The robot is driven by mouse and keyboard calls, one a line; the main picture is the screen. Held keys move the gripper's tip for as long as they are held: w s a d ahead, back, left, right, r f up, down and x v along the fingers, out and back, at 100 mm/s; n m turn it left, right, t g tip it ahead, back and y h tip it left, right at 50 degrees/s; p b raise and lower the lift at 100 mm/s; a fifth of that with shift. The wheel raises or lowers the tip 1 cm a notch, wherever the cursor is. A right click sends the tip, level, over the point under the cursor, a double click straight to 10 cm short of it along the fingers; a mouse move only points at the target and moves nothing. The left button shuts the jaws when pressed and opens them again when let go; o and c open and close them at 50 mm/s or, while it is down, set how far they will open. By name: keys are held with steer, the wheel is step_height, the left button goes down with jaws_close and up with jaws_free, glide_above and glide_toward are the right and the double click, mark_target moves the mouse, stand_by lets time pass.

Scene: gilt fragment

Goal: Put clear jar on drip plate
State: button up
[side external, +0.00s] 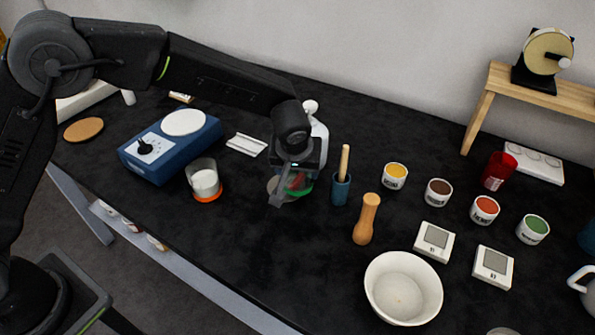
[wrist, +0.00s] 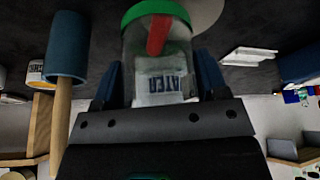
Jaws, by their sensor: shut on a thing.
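My gripper (side external: 291,180) is shut on the clear jar (side external: 299,190), near the middle of the table. In the wrist view, the blue fingers of my gripper (wrist: 157,88) stand at both sides of the clear jar (wrist: 172,50). The jar has a green band at its base, a red piece showing in it and a label that reads upside down. A pale round disc (side external: 271,183), perhaps the drip plate, shows beside the jar, mostly hidden by my gripper. It also shows as a pale disc (wrist: 207,12) in the wrist view. I cannot tell whether jar and disc touch.
An orange-based jar (side external: 204,182), a white rest (side external: 246,145) and a blue device (side external: 172,147) are left. A white bowl (side external: 403,289) is in front.

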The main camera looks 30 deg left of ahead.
steer(key=shift+f, duration=0.7)
steer(key=shift+f, duration=0.2)
steer(key=o, duration=1.1)
steer(key=v, duration=1.2)
steer(key=shift+r, duration=0.2)
